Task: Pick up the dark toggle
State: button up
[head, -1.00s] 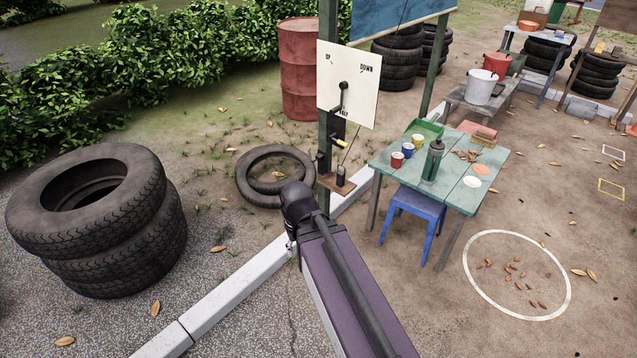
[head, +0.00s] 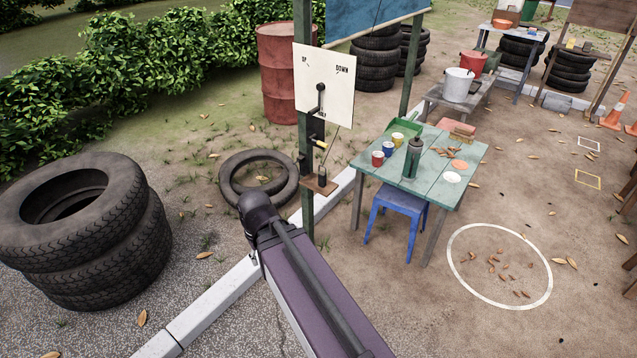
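A small dark upright piece (head: 322,177) stands on a little brown shelf (head: 318,187) low on the green post; it may be the dark toggle, but it is too small to be sure. Above it a white board (head: 338,92) marked UP and DOWN carries a dark lever (head: 320,98). A yellow-handled piece (head: 321,143) sticks out below the board, and a thin cord slants down toward the shelf. My arm reaches in from the bottom, its dark joint left of and nearer than the post. My gripper is not visible.
A green table (head: 449,190) with cups and a dark bottle stands right of the post, a blue stool (head: 398,205) under it. Stacked tyres (head: 100,250) fill the left, and a tyre (head: 228,185) lies behind the kerb (head: 215,305). Open ground lies at the right around a white ring (head: 452,265).

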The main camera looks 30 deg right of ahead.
aim_at(321, 177)
jog(key=z, duration=0.05)
jog(key=i, duration=1)
jog(key=u, duration=0.05)
